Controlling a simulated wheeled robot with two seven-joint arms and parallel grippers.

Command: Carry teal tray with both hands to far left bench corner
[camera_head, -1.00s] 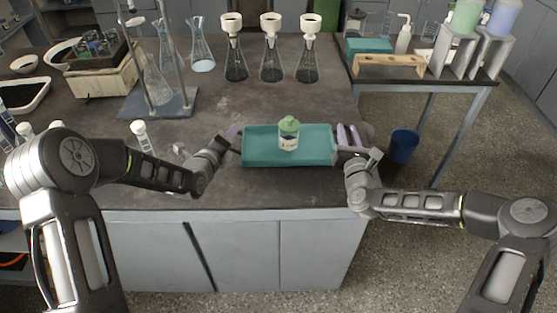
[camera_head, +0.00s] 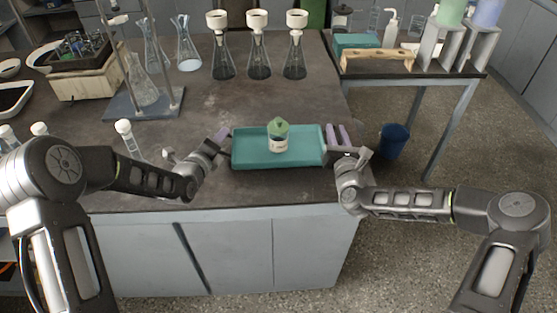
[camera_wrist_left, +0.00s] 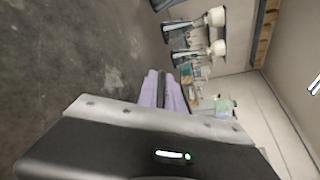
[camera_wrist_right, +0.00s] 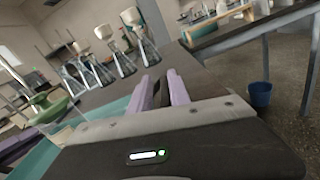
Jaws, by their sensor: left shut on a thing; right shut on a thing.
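The teal tray (camera_head: 240,158) is near the bench's front edge in the head view. A small clear jar (camera_head: 278,144) with a green lid and a pale label stands upright in it. My left gripper (camera_head: 222,136) is shut on the tray's left end. My right gripper (camera_head: 337,138) is shut on its right end, with purple fingers showing. The tray looks about level; I cannot tell whether it touches the bench. The right wrist view shows part of the teal tray (camera_wrist_right: 118,108) and the green lid (camera_wrist_right: 50,108). The exact grip contacts are hidden.
Several flasks, three with white funnels (camera_head: 257,45), stand at the back of the bench (camera_head: 225,100). A stand base (camera_head: 145,106) and a crate (camera_head: 85,82) occupy the left. A white-capped tube (camera_head: 128,138) is near my left arm. A side table (camera_head: 430,72) and blue bucket (camera_head: 394,141) are right.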

